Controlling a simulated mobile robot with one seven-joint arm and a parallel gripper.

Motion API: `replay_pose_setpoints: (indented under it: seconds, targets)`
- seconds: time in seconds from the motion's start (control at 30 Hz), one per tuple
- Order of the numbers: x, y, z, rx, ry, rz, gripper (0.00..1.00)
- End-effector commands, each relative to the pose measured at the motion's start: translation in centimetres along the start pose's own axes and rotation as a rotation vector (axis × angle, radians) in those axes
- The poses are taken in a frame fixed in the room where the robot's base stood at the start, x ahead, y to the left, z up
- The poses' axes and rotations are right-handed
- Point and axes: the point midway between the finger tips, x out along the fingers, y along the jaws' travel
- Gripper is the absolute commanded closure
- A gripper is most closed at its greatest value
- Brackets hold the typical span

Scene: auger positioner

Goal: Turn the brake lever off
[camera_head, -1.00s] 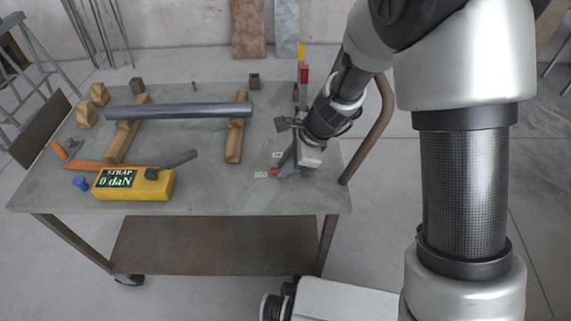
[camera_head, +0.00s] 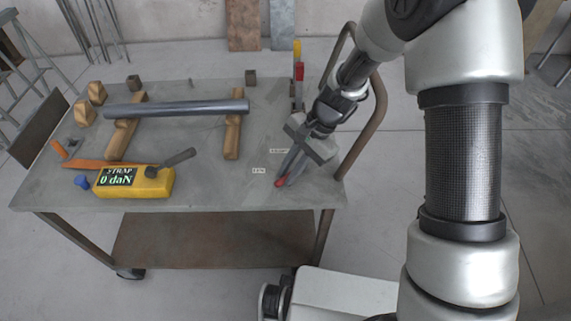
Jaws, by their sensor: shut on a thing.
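The brake lever (camera_head: 281,183) shows as a small red-tipped handle low on the right part of the cart's top, near its front edge. My gripper (camera_head: 288,169) reaches down from the upper right and is shut on the lever. Its fingers and hand hide most of the lever and its pivot. Two small white labels (camera_head: 259,170) (camera_head: 279,151) lie on the top just left of the lever; their text is too small to read.
A yellow strap box (camera_head: 160,183) reading "0 daN" stands front left. A dark metal tube (camera_head: 180,108) rests on two wooden supports (camera_head: 233,140). A red and yellow upright piece (camera_head: 298,72) stands at the back right. A curved cart handle (camera_head: 369,130) rises right of my gripper.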

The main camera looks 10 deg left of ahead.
Motion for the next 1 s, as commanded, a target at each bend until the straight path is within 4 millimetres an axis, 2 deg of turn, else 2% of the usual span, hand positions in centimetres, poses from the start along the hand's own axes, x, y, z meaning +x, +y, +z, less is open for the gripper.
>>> replay_pose_setpoints:
  seconds: [0.6,1.0]
  targets:
    - [-1.1,2.8,-0.9,-0.519,-0.112,0.216,1.00]
    - [-1.6,3.7,-1.7,-0.741,-0.160,0.308,1.00]
